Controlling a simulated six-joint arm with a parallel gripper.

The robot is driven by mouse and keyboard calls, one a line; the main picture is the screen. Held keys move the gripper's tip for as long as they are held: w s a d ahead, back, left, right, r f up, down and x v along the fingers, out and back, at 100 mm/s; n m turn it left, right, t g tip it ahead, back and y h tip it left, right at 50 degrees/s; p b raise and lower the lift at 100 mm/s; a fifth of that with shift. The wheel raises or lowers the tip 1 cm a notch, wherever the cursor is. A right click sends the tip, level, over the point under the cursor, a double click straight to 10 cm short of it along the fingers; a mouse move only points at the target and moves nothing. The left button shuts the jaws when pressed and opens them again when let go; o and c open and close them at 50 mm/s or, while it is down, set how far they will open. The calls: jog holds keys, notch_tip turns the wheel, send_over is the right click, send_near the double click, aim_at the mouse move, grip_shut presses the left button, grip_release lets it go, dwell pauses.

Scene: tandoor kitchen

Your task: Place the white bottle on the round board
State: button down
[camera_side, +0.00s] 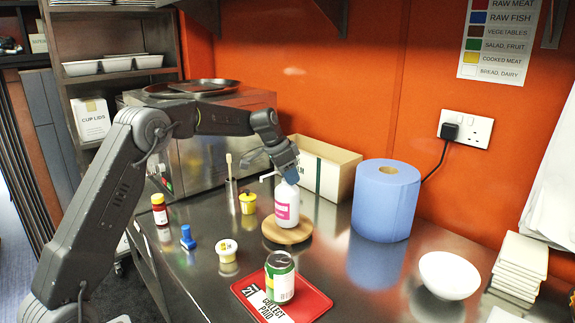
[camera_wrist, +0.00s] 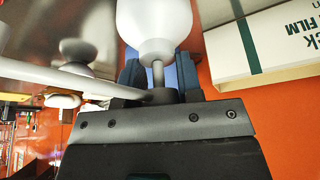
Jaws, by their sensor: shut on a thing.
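The white bottle (camera_side: 288,209) has a pink label and a pump top, and is nearly upright in the side view. Its base is over the round wooden board (camera_side: 271,237); I cannot tell whether it touches the board or hangs just above it. My gripper (camera_side: 288,173) is at the bottle's top, shut on its pump neck. In the wrist view the white bottle (camera_wrist: 155,22) extends out from between the blue fingers of my gripper (camera_wrist: 159,72), and its long spout points left. The board is hidden there.
A blue paper roll (camera_side: 386,200) stands to the right, with an open carton (camera_side: 325,168) behind. In front is a red tray (camera_side: 310,301) with a green can (camera_side: 280,277).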

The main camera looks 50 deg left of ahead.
jog(key=shift+f, duration=0.4)
jog(key=c, duration=0.8)
grip_release()
jog(key=shift+f, duration=0.25)
jog(key=shift+r, duration=0.1)
